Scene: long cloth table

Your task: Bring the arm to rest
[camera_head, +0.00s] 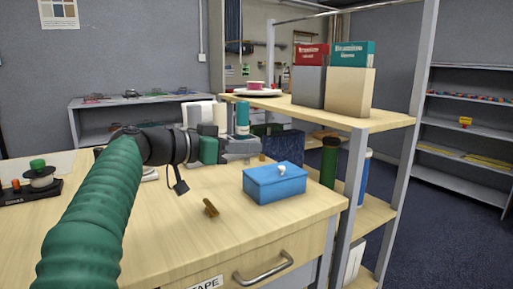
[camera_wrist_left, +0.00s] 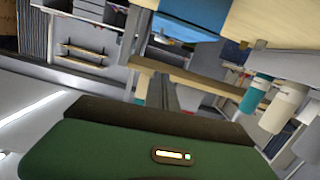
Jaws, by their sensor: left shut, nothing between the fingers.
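My left arm, in a green ribbed sleeve, reaches in from the lower left in the head view. Its gripper (camera_head: 254,146) is shut and empty, held above the back part of the wooden table (camera_head: 170,235). It is behind and to the left of a blue lidded box (camera_head: 274,183) with a light knob. In the left wrist view my green gripper housing (camera_wrist_left: 150,150) fills the bottom, and the fingers show dark beyond it. My right gripper is in neither view.
A small brown piece (camera_head: 210,208) lies on the table left of the box. A black tray with a spool (camera_head: 38,178) is at the left. A shelf unit (camera_head: 345,119) with two binder boxes stands at the right. White and teal bottles (camera_head: 242,118) stand behind the gripper. The front tabletop is mostly clear.

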